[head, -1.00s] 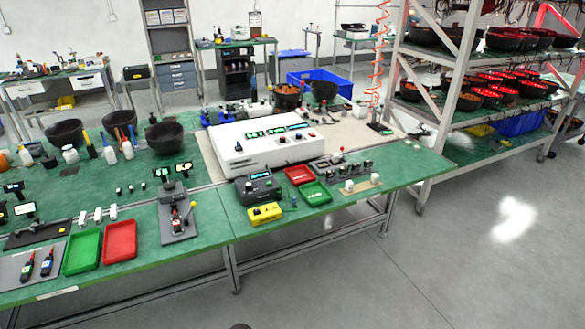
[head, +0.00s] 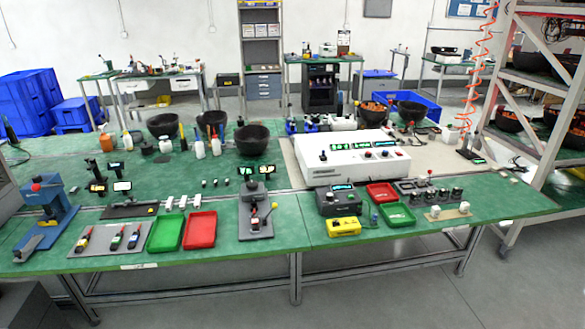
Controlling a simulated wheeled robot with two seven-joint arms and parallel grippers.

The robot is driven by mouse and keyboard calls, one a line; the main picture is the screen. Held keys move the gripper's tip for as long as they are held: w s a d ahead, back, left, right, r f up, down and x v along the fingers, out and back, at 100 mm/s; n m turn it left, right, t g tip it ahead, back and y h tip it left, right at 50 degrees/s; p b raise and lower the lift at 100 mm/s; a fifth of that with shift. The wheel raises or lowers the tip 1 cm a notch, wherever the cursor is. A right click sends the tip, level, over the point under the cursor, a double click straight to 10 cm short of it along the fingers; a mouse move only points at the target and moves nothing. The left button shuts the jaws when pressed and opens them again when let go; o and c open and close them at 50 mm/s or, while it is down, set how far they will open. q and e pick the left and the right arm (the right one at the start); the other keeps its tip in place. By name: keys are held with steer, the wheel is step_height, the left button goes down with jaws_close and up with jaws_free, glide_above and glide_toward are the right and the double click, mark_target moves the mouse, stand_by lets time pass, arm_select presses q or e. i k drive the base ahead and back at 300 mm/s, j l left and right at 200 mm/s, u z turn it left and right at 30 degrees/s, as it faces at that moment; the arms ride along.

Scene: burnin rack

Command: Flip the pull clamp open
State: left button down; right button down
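Neither of my grippers is in view.
The green bench (head: 360,235) spans the view. A red tray (head: 200,230) and a green tray (head: 165,232) lie left of the fixture. A white console (head: 350,152) stands behind, a yellow box (head: 344,227) to the right, a blue press (head: 45,215) far left.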

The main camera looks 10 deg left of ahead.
mark_target(274, 206)
steer(key=j+z, duration=0.2)
steer(key=j, duration=0.25)
steer(key=k+j+z, duration=0.15)
steer(key=j, duration=0.3)
steer(key=j+z, duration=0.2)
steer(key=j, duration=0.25)
